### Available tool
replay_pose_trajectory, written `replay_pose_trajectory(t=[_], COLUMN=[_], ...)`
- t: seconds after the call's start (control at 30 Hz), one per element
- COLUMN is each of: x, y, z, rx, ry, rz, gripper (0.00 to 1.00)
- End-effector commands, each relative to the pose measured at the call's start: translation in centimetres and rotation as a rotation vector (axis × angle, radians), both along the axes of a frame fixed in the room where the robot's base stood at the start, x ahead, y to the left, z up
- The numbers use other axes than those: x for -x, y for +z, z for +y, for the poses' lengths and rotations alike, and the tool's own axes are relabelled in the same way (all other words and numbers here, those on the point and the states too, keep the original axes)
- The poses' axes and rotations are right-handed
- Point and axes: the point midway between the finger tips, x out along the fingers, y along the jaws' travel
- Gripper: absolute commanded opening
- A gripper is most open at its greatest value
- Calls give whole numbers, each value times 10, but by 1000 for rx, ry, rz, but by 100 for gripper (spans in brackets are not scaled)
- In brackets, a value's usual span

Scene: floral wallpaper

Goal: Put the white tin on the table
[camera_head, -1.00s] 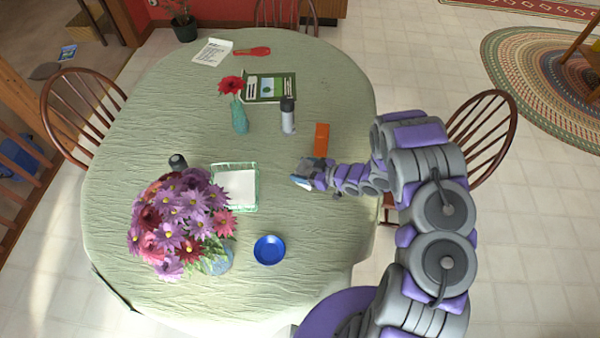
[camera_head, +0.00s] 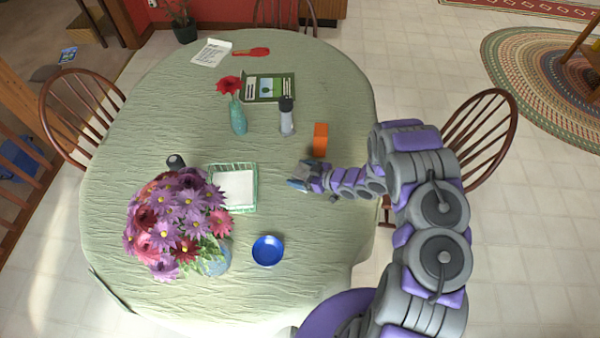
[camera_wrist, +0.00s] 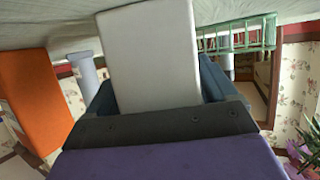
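The white tin (camera_wrist: 150,55) is a plain pale block in the middle of the wrist view, between the blue fingers of my gripper (camera_wrist: 158,92). The fingers lie against its two sides, so my gripper looks shut on it. The wrist picture is upside down, with the tablecloth along the top. The tin overlaps the cloth there, and I cannot tell whether it touches it. In the head view my gripper (camera_head: 298,182) is over the right-middle part of the table (camera_head: 310,225); the tin is mostly hidden by the gripper there.
An orange block (camera_head: 320,139) stands just behind my gripper. A green-rimmed tray (camera_head: 233,210) lies to its left and a blue bowl (camera_head: 267,250) in front. A grey bottle (camera_head: 287,118) and a vase of flowers (camera_head: 215,262) also stand here. The table's front right is clear.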

Motion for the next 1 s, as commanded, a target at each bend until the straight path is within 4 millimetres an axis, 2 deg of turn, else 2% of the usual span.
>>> replay_pose_trajectory(t=[0.1,0.37,0.43,0.57,0.8,1.0], x=[0,0,2,9,29,40], y=[0,3,4,13,32,43], z=[1,1,-5,-23,-65,-90], rx=[1,1,1,3,1,1], ry=[1,1,-1,-5,-4,-2], rz=[1,1,0,1,0,0], gripper=[94,94,94,94,94,94])
